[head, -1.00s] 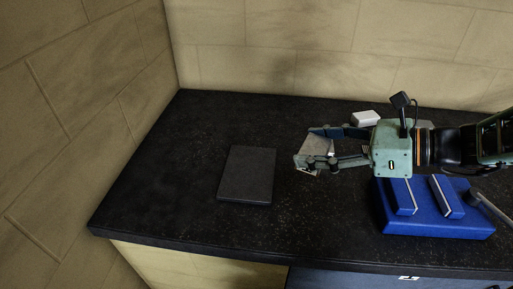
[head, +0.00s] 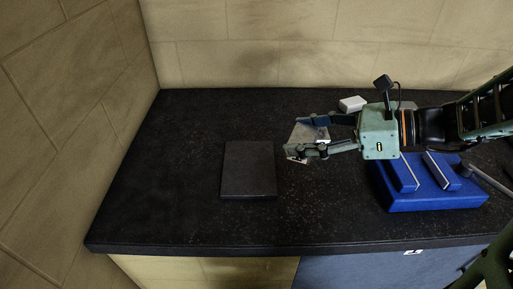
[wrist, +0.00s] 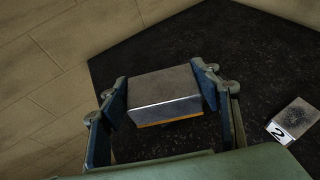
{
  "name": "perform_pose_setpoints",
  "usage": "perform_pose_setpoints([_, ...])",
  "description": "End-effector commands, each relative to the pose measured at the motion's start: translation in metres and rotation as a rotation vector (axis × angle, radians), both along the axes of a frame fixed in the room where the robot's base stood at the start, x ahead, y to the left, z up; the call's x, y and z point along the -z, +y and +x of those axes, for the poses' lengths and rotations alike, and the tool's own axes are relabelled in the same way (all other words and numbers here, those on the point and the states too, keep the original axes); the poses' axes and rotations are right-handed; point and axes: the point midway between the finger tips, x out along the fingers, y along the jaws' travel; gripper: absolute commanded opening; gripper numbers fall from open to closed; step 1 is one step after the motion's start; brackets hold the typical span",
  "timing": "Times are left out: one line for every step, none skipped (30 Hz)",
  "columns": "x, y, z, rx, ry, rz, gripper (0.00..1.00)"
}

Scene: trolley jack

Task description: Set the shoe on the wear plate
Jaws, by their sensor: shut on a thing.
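The shoe (head: 306,134) is a grey metal block held between the fingers of my gripper (head: 309,137). In the wrist view the shoe (wrist: 165,92) spans the gap between the two blue-green fingers (wrist: 163,94), with an orange strip along its lower near edge. The wear plate (head: 248,169) is a flat dark rectangle lying on the black bench, left of my gripper. The shoe is to the right of the plate and not over it in the head view; its height is hard to judge. I cannot make out the plate in the wrist view.
A blue fixture (head: 430,198) with two raised bars and a rod stands below my arm at the right. A small pale block (head: 353,104) lies behind my gripper. A grey block labelled 2 (wrist: 293,118) shows in the wrist view. The bench left of the plate is clear up to the wall.

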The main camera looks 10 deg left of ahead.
Motion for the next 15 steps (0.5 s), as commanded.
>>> perform_pose_setpoints([-0.001, 0.003, 0.002, -0.001, -0.004, 0.005, 0.00])
perform_pose_setpoints([0.000, 0.005, 0.002, -0.002, -0.002, 0.005, 0.00])
perform_pose_setpoints([0.002, 0.010, 0.004, -0.003, -0.002, 0.006, 0.00])
perform_pose_setpoints([0.004, 0.014, 0.006, -0.003, -0.002, 0.006, 0.00])
perform_pose_setpoints([0.006, 0.019, 0.007, -0.004, -0.001, 0.005, 0.00])
perform_pose_setpoints([0.010, 0.026, 0.010, -0.004, -0.001, 0.006, 0.00])
perform_pose_setpoints([0.012, 0.032, 0.012, -0.004, 0.000, 0.006, 0.00])
perform_pose_setpoints([0.015, 0.038, 0.014, -0.006, 0.000, 0.006, 0.00])
perform_pose_setpoints([0.019, 0.046, 0.017, -0.005, 0.000, 0.006, 0.00])
perform_pose_setpoints([0.022, 0.051, 0.019, -0.005, -0.001, 0.005, 0.00])
perform_pose_setpoints([0.024, 0.057, 0.022, -0.005, -0.001, 0.006, 0.00])
perform_pose_setpoints([0.028, 0.065, 0.024, -0.006, 0.000, 0.005, 0.00])
perform_pose_setpoints([0.031, 0.070, 0.027, -0.004, -0.001, 0.006, 0.00])
perform_pose_setpoints([0.034, 0.076, 0.029, -0.005, -0.001, 0.006, 0.00])
perform_pose_setpoints([0.037, 0.084, 0.032, -0.005, -0.001, 0.006, 0.00])
